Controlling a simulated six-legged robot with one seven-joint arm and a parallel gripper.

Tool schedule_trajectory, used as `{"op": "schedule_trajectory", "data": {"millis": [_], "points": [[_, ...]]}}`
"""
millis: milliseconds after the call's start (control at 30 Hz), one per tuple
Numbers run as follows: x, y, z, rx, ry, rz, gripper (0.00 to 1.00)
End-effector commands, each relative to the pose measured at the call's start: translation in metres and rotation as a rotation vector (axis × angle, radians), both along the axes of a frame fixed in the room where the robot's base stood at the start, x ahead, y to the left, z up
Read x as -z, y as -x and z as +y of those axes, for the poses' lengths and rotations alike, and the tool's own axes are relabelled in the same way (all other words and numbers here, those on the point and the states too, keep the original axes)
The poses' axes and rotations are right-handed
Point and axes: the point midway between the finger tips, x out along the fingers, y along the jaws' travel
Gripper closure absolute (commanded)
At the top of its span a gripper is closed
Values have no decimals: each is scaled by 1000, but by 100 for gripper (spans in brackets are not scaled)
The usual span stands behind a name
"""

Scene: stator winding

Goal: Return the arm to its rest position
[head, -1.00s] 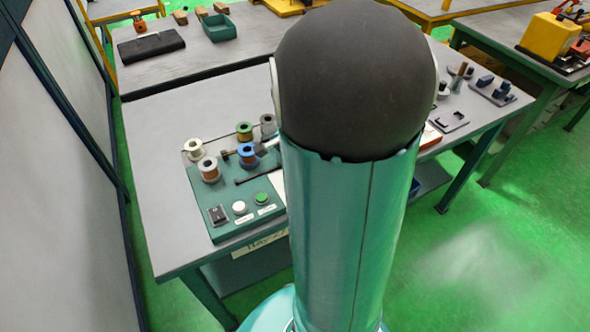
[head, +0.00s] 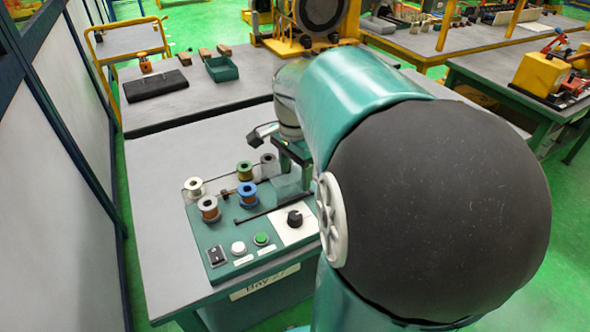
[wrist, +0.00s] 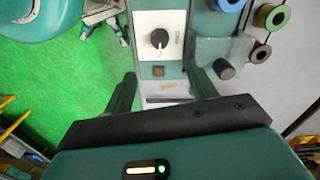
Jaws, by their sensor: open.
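My arm fills the right half of the head view, with its large dark joint in front and a teal link reaching over the bench. My gripper (wrist: 163,88) shows in the wrist view with its two dark green fingers spread wide apart. Nothing is held between them. Below and between the fingers lies the winding station (wrist: 175,68) with its black knob (wrist: 159,38). In the head view the same station (head: 228,238) stands on the grey bench, and my arm covers its right end.
Several wire spools, including a blue one (head: 247,194) and a copper one (head: 208,208), stand on the station. The grey bench (head: 150,220) is bare at its left. A wall (head: 70,200) runs along the left. A back table holds a black case (head: 155,85) and a green bin (head: 220,68).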

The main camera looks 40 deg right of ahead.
Motion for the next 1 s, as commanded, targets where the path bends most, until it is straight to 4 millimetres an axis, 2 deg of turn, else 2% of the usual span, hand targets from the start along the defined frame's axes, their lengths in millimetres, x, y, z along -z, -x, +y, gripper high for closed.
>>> {"op": "schedule_trajectory", "data": {"millis": [533,633,767,1000], "points": [[-1,0,0,-1,0,-1,43],[-3,-1,8,-43,4,-15,43],[-13,-3,40,-235,24,-72,43],[-33,7,136,-858,141,-233,43]]}}
